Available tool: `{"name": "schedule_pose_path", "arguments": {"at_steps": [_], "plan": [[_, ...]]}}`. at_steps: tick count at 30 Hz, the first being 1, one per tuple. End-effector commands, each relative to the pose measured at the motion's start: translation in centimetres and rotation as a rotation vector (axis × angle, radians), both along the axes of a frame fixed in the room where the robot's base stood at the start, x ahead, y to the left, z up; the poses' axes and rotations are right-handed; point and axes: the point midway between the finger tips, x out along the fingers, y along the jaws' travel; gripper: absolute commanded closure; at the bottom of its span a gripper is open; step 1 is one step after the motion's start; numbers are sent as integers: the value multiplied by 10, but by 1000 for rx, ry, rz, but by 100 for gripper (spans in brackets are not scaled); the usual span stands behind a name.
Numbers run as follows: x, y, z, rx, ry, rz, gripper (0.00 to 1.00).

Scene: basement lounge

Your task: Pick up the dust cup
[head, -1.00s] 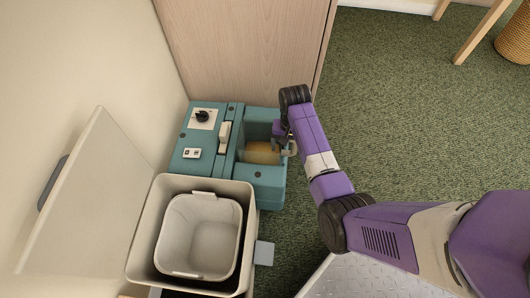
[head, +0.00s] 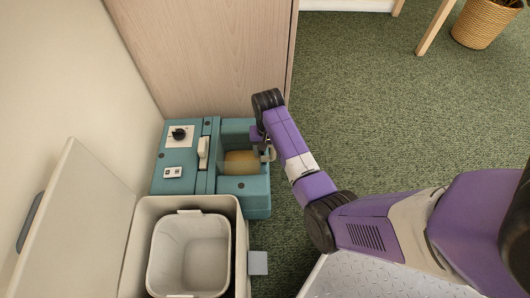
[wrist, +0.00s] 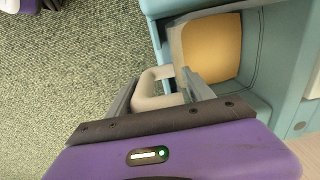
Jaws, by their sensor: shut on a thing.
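The dust cup (head: 240,163) is a tan-amber container sitting in the open bay of a teal machine (head: 177,155). In the wrist view the dust cup (wrist: 213,48) shows its amber face inside the bay, with a pale looped handle on its outer side. My gripper (head: 265,150) is at the open right side of the bay. In the wrist view my gripper (wrist: 161,80) has its two fingers closed on the handle. The cup's lower part is hidden by the bay walls.
A cream bin (head: 240,222) with an inner pail (head: 187,252) and its lid (head: 75,225) raised stands in front of the machine. A wooden panel (head: 200,55) rises behind. Green carpet to the right is open, with a wicker basket (head: 485,25) far off.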

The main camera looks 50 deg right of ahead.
Motion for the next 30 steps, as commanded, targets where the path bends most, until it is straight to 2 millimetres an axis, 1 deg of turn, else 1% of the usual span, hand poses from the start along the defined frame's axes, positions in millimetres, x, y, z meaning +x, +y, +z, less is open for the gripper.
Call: {"name": "schedule_pose_path", "arguments": {"at_steps": [1,5,21,27,30], "plan": [[1,0,11,-1,-3,0,80],[1,0,32,-1,-5,0,80],[2,-1,130,-2,-4,0,80],[1,-1,160,-2,-4,0,80],[1,-1,171,-2,-4,0,80]]}}
